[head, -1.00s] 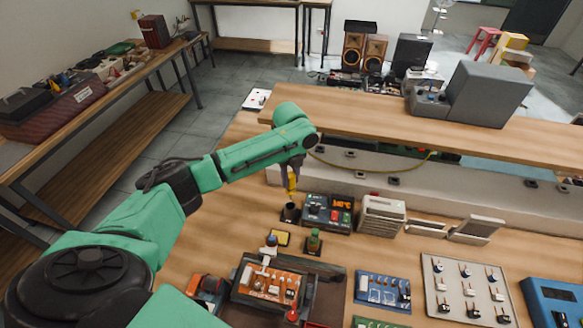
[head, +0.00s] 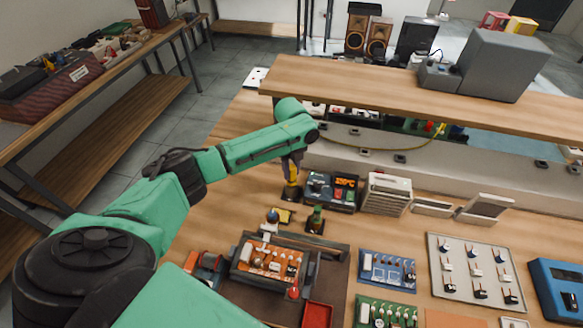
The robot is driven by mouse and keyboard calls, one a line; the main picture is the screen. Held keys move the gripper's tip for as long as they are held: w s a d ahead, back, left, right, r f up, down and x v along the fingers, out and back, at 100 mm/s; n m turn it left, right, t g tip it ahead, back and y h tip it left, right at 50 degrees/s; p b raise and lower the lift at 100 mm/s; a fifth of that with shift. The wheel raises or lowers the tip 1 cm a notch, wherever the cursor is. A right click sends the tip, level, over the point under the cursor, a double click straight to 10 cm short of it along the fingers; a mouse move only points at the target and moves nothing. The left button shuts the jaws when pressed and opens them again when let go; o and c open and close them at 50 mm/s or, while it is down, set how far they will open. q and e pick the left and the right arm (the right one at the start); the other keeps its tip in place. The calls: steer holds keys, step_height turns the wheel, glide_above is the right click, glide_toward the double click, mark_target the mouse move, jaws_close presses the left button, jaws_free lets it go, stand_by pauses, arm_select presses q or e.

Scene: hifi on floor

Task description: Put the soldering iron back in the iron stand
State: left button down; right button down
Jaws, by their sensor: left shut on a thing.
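The soldering iron (head: 291,177) has a yellow handle and points downward. My left gripper (head: 292,166) is shut on it, above the dark iron stand (head: 291,195). The iron's lower end meets the mouth of the stand in the picture. Its tip is hidden, so I cannot tell how deep it sits. The stand is on the wooden bench, left of the soldering station (head: 331,190) with its lit orange display. My right gripper is not in view.
A raised wooden shelf (head: 400,98) runs behind the stand. A grey vented box (head: 386,194) stands right of the station. A small green-topped bottle (head: 316,218) and a yellow sponge tray (head: 285,215) are in front. Circuit boards (head: 387,270) lie nearer. The bench left of the stand is clear.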

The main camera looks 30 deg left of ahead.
arm_select(q)
steer(key=shift+f, duration=0.15)
jaws_free()
step_height(320, 180, up, 5)
steer(key=p, duration=0.5)
steer(key=shift+r+p, duration=0.2)
steer(key=shift+p, duration=0.1)
steer(key=shift+r, duration=0.85)
